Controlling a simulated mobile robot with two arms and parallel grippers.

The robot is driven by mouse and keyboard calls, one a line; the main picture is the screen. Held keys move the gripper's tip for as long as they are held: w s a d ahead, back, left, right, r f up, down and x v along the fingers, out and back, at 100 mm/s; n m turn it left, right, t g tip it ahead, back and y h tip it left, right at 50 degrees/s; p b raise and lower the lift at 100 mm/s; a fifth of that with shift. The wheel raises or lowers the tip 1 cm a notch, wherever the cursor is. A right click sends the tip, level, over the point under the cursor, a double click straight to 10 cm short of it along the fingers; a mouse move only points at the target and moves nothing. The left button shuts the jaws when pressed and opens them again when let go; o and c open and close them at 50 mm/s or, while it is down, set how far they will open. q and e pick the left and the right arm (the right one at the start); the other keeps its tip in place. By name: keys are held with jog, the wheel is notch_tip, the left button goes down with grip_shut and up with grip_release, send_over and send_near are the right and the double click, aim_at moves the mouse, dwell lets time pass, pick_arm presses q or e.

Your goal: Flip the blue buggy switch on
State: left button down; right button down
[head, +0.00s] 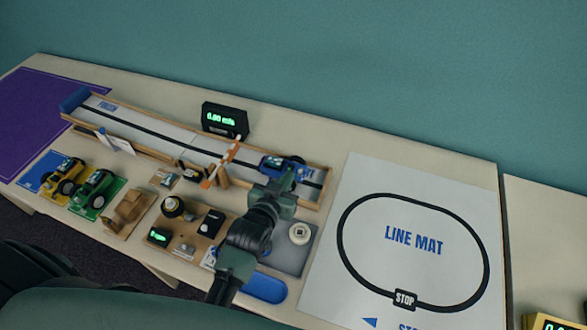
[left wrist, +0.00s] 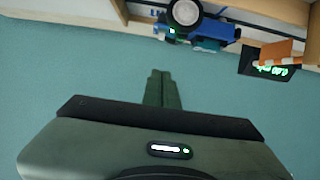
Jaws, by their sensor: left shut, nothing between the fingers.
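The blue buggy (head: 272,163) stands in the right end of the walled track, and it also shows upside down at the top of the left wrist view (left wrist: 212,29), with a large pale wheel and a small green light. Its switch is too small to make out. My left gripper (head: 287,176) is at the buggy's near right side in the head view and covers part of it. Its fingers are shut together with nothing between them, as the left wrist view (left wrist: 162,74) shows. I cannot tell whether they touch the buggy. My right gripper is not in view.
The wooden track (head: 145,128) has raised walls, and an orange-and-white barrier (head: 220,165) stands left of the buggy. A speed display (head: 224,120) is behind. Yellow (head: 64,178) and green (head: 95,193) buggies stand left. The line mat (head: 412,205) is clear.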

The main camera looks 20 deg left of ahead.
pick_arm(q)
jog(key=s, duration=0.4)
jog(key=shift+s+a+b, duration=0.1)
jog(key=shift+s+b, duration=0.05)
jog(key=shift+b, duration=0.15)
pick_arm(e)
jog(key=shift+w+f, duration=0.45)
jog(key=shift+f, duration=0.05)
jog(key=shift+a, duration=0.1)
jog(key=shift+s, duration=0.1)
